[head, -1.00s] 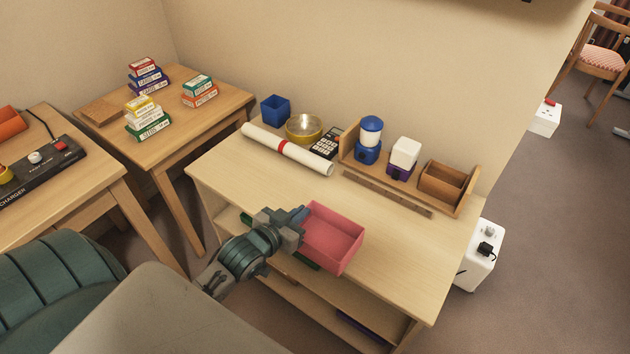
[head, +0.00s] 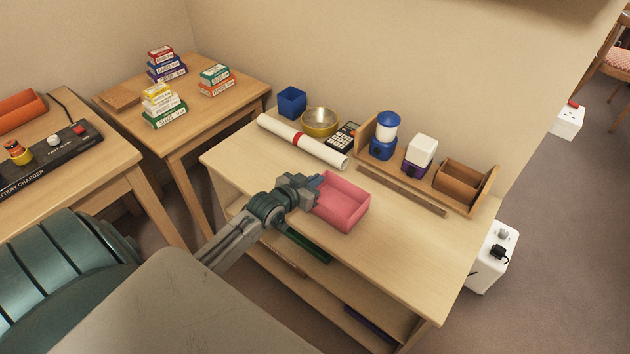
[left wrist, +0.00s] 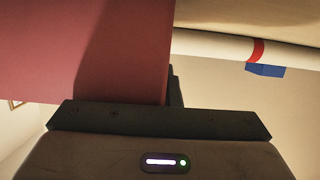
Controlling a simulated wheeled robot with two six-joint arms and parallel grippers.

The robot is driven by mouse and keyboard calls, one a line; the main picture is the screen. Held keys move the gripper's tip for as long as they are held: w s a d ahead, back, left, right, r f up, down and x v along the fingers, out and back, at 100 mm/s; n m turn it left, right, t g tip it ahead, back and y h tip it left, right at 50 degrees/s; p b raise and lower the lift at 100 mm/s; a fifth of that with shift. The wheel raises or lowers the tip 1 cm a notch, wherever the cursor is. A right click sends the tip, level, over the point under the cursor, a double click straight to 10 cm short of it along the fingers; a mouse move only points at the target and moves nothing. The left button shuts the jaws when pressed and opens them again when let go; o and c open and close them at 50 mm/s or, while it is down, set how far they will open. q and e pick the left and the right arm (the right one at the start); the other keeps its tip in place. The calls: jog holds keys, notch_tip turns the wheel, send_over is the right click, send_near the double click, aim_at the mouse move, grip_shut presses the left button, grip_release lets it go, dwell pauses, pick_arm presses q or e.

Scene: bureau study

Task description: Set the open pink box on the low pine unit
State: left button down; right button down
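The open pink box (head: 344,215) shows over the left-middle part of the low pine unit (head: 400,246), near its front edge. It looks upright, with its open side up. My left gripper (head: 316,190) is shut on the box's left wall. In the left wrist view the pink box (left wrist: 90,50) fills the upper left, against a dark finger. I cannot tell whether the box's underside touches the top or hangs just above it. My right gripper is not in view.
Behind the box are a rolled paper (head: 300,140), a brass bowl (head: 320,122), a calculator (head: 346,137), a ruler (head: 400,190) and a wooden organizer (head: 482,195). The unit's right front top is clear. A side table (head: 215,115) with small boxes stands left.

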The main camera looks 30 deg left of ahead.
pick_arm(q)
jog(key=c, duration=1.7)
grip_release()
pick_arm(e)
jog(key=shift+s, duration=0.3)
pick_arm(q)
jog(key=shift+r, duration=0.1)
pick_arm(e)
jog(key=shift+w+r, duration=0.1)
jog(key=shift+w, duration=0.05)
